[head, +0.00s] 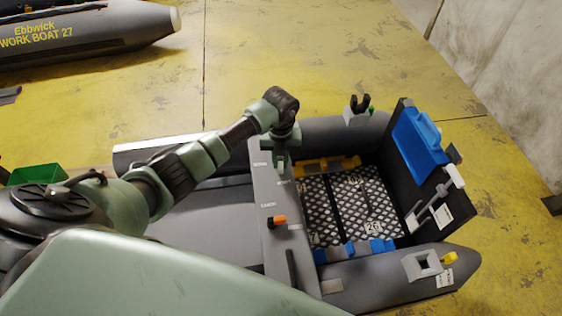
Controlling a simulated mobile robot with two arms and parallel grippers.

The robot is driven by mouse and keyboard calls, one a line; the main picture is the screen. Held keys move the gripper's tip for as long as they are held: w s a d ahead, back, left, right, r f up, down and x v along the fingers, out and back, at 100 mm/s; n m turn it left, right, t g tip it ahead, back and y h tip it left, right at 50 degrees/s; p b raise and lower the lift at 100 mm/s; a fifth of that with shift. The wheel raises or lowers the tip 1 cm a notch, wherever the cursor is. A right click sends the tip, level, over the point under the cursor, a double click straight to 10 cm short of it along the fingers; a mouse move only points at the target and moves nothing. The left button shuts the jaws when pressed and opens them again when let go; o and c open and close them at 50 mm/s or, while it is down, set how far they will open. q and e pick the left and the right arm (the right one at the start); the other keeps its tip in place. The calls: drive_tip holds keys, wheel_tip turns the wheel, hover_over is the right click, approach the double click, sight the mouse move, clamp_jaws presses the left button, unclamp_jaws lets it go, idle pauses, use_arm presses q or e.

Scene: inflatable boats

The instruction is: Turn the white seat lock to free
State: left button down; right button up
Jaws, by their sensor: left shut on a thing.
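The grey seat board (270,190) lies across the inflatable boat and carries small white labels. My left gripper (281,164) points down onto the far part of this board, between two of the labels. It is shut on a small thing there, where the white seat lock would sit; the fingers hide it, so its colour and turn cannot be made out. An orange lock (277,220) sits nearer on the same board, apart from the gripper. My right gripper is not in view.
The grey boat's tube (400,275) surrounds a patterned floor (345,205) with blue and yellow pieces along its edges. A blue box (418,140) hangs on the transom. A green bin (38,174) is at left; another boat (90,35) lies behind. The yellow floor beyond is open.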

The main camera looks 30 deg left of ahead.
use_arm(q)
drive_tip(key=m+b, duration=0.1)
drive_tip(key=m, duration=0.1)
drive_tip(key=m+b, duration=0.2)
drive_tip(key=shift+a+f+m, duration=0.2)
drive_tip(key=shift+a+m, duration=0.1)
drive_tip(key=shift+a, duration=0.05)
drive_tip(key=m+b, duration=0.3)
drive_tip(key=shift+a+m, duration=0.15)
drive_tip(key=shift+m, duration=0.15)
drive_tip(key=m+b, duration=0.4)
drive_tip(key=m, duration=0.1)
drive_tip(key=shift+w+a+b, duration=0.15)
drive_tip(key=shift+a+b, duration=0.05)
drive_tip(key=shift+b, duration=0.2)
drive_tip(key=shift+a+r+m+b, duration=0.1)
drive_tip(key=shift+r+m+b, duration=0.1)
drive_tip(key=shift+m+b, duration=1)
drive_tip(key=shift+m, duration=0.3)
drive_tip(key=c, duration=1.4)
unclamp_jaws()
drive_tip(key=shift+o, duration=0.2)
wheel_tip(320, 180, up, 8)
drive_tip(key=shift+b, duration=0.35)
